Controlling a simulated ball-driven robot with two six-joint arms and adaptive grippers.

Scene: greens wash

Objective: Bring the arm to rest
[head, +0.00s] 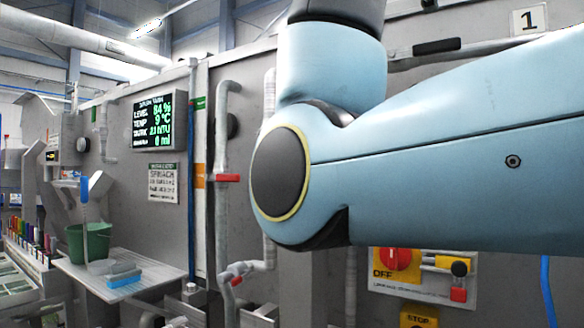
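A large light-blue arm (440,165) of mine fills the right half of the head view, close to the camera. Its rounded elbow joint with a dark cap (279,174) sits near the middle of the view. One link runs up from the elbow and another runs off to the right edge. Neither gripper shows in this view, so I cannot see what they hold. The arm hides much of the grey wall panel behind it.
A grey wall panel carries a display (160,121), a printed sign (163,183) and pipes with a red valve handle (228,178). A green bucket (97,242) and a blue block (124,280) rest on a shelf (150,268) at left. A red OFF switch (397,258) is below my arm.

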